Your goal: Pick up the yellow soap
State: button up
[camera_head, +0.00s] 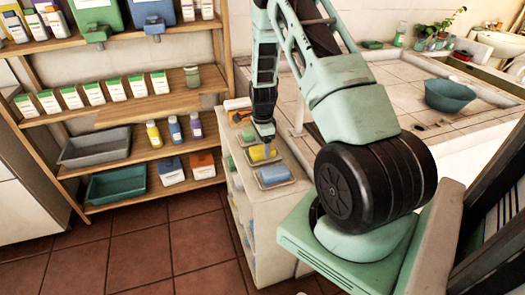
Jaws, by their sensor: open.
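The yellow soap (257,154) lies in a small dish (281,155) on top of a narrow white cabinet (262,206). My arm reaches down from the top of the view, and my gripper (267,146) points downward right at the soap, overlapping part of it in the picture. The jaws are open. They are small here, and I cannot tell whether the fingers touch the soap or stand on both sides of it.
A blue soap (275,173) sits in a dish in front, and a green item (247,134) and an orange item (241,116) lie behind. A wooden shelf (150,107) with bottles and trays stands left. A tiled counter with a teal basin (449,96) is right.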

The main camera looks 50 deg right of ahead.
jog(key=shift+f, duration=0.45)
jog(key=c, duration=1.3)
jog(key=shift+r, duration=0.15)
notch_tip(320, 180, up, 10)
jog(key=shift+f+b, duration=0.1)
jog(key=shift+b, duration=0.55)
